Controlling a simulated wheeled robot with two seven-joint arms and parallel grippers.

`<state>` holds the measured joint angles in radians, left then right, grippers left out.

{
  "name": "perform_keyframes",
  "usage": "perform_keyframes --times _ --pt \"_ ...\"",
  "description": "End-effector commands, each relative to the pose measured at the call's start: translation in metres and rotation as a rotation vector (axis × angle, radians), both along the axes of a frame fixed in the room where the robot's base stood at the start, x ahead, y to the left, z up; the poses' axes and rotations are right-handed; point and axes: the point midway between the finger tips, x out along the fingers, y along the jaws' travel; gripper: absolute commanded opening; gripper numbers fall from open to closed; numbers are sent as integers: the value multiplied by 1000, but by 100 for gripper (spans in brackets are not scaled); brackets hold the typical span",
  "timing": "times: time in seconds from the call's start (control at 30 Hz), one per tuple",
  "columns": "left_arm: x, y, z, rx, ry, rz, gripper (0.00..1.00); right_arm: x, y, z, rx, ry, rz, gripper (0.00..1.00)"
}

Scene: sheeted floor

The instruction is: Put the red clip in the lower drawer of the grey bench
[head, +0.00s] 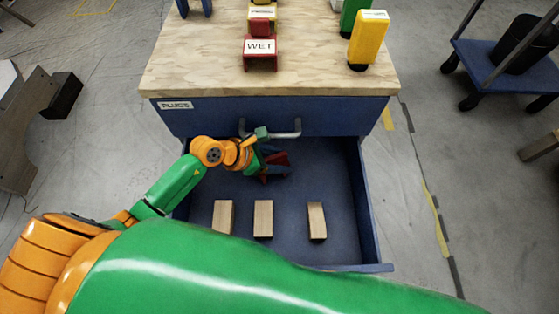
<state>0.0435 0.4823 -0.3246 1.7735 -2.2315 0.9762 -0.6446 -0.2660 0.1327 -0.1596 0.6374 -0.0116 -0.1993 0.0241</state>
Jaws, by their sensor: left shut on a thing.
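My left gripper (268,159) reaches over the open lower drawer (340,215) of the bench, just in front of the upper drawer's handle. It is shut on the red clip (277,158), which is dark red, small and partly hidden by the gripper. The clip is inside the drawer's outline, towards its back; I cannot tell whether it touches the drawer floor. The bench front looks blue rather than grey, with a plywood top (195,65). My right gripper is out of view.
Three wooden blocks (263,218) stand towards the drawer's front. The upper drawer (350,112) is shut, its bar handle (285,134) projecting above the open one. On the top are a red stand marked WET (260,62) and a yellow bottle (368,38). A blue cart (500,65) stands right.

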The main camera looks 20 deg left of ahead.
Motion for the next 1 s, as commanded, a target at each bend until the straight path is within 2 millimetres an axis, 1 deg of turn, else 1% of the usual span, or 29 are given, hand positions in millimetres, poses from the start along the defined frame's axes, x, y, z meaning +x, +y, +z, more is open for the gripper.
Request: perform_keyframes --times 0.03,0.13,0.37,0.4,0.47,0.5,0.77,0.87,1.0 --pt "2 -2 -4 -2 0 0 0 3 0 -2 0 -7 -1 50" --pt "2 -2 -3 0 0 0 0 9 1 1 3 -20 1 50" --pt "1 -1 -7 0 -1 -1 0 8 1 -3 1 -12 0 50" --pt "1 -1 -5 0 0 0 68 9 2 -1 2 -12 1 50" --pt "1 -1 -5 0 0 0 84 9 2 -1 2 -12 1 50" --pt "1 -1 -5 0 0 0 87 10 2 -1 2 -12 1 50" --pt "1 -1 -5 0 0 0 87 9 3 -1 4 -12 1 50" --pt "0 1 2 1 0 1 87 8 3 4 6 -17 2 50" --pt "-12 16 22 4 0 -1 87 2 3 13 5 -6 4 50"
